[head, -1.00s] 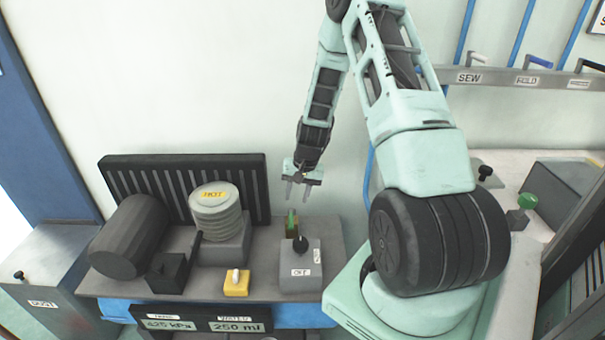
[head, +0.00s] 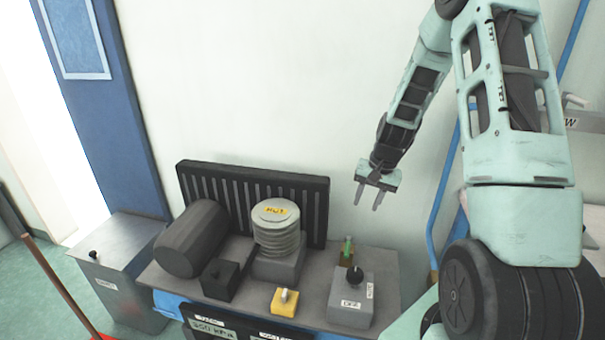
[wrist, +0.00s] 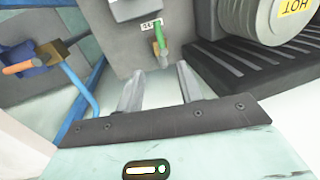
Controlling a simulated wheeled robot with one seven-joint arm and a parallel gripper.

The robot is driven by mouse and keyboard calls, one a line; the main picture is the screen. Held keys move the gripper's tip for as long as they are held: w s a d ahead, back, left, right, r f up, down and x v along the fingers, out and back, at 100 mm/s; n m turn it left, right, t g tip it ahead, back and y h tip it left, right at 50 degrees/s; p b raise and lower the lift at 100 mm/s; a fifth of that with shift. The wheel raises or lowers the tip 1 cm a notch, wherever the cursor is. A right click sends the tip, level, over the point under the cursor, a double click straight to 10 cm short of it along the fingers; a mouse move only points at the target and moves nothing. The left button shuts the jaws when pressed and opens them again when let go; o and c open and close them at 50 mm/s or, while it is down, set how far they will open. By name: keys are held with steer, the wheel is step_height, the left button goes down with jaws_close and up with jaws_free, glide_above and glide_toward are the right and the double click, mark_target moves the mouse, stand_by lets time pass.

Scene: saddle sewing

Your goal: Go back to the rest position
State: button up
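My gripper (head: 369,195) hangs at the end of my pale green arm, above the right part of the grey bench. Its two fingers are apart with nothing between them. In the wrist view the open fingers (wrist: 160,88) point toward a green-handled valve (wrist: 160,38), with a clear gap to it. In the head view this green valve (head: 347,250) stands on the bench behind a grey box with a black knob (head: 354,281), below my gripper.
The bench (head: 165,277) also holds a dark cylinder (head: 192,238), a ribbed grey stack labelled HOT (head: 277,238), a black block (head: 220,279) and a yellow switch box (head: 284,301). A black finned panel (head: 319,212) stands behind. A metal cabinet (head: 118,262) is at left.

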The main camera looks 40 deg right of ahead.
steer(key=s+a+r+n, duration=0.1)
steer(key=a+r+n, duration=0.2)
steer(key=a, duration=0.7)
steer(key=s+a+r+n+g, duration=0.1)
steer(key=s+a+r+n, duration=0.15)
steer(key=a, duration=0.75)
steer(key=a+r+n, duration=0.4)
steer(key=a, duration=0.6)
steer(key=s+a+r+n, duration=0.1)
steer(key=s+a+n, duration=0.3)
steer(key=s, duration=0.5)
steer(key=s+a+r+n, duration=0.2)
steer(key=s+a+n, duration=0.2)
steer(key=s+a, duration=0.2)
steer(key=s, duration=0.2)
steer(key=shift+s+a+r+g+h, duration=0.3)
steer(key=shift+s+a+g+h, duration=0.1)
